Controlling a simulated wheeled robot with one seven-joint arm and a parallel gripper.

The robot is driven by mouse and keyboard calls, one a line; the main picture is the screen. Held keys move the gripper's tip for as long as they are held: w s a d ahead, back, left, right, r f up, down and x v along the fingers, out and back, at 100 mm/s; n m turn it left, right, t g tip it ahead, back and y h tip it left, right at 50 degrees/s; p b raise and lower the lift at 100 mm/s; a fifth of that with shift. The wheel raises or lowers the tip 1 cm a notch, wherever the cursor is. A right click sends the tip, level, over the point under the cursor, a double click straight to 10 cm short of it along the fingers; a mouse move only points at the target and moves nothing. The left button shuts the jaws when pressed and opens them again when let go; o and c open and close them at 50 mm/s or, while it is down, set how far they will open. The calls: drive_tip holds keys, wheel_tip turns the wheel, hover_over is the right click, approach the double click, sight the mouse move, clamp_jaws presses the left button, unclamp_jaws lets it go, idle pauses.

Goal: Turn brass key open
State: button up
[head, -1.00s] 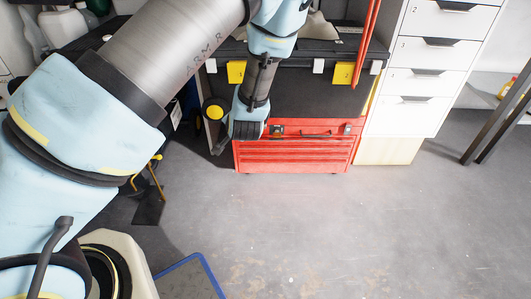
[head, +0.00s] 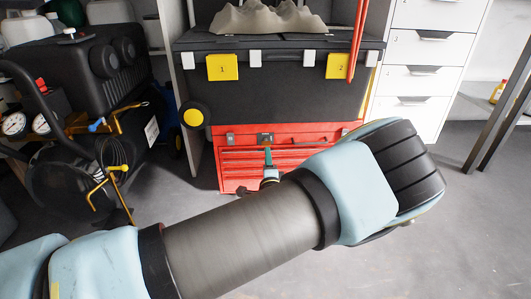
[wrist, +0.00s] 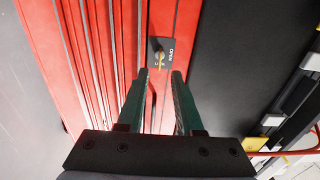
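The brass key (wrist: 158,58) sits in a dark lock plate (wrist: 168,50) on the red tool chest (wrist: 187,50). The plate carries lettering that seems to read "OPEN". My gripper (wrist: 162,75) has two green fingers apart with nothing between them. In the wrist view the key lies just beyond the fingertips, near the gap between them; I cannot tell the exact distance. In the head view my gripper (head: 268,152) is in front of the red chest (head: 235,180), just below the lock plate (head: 265,139). The key is too small to make out there, and my arm hides the chest's lower right.
A black case (head: 285,100) with yellow tags (head: 222,67) stands on the red chest. White drawers (head: 425,60) are at the right. A black compressor (head: 95,75) and a yellow-handled tool (head: 105,180) are at the left. The floor (head: 400,270) is open at lower right.

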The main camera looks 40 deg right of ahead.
sight(266, 143)
drive_tip(key=b+x, duration=0.1)
drive_tip(key=x, duration=0.5)
drive_tip(key=shift+b, duration=0.4)
clamp_jaws()
idle(1.0)
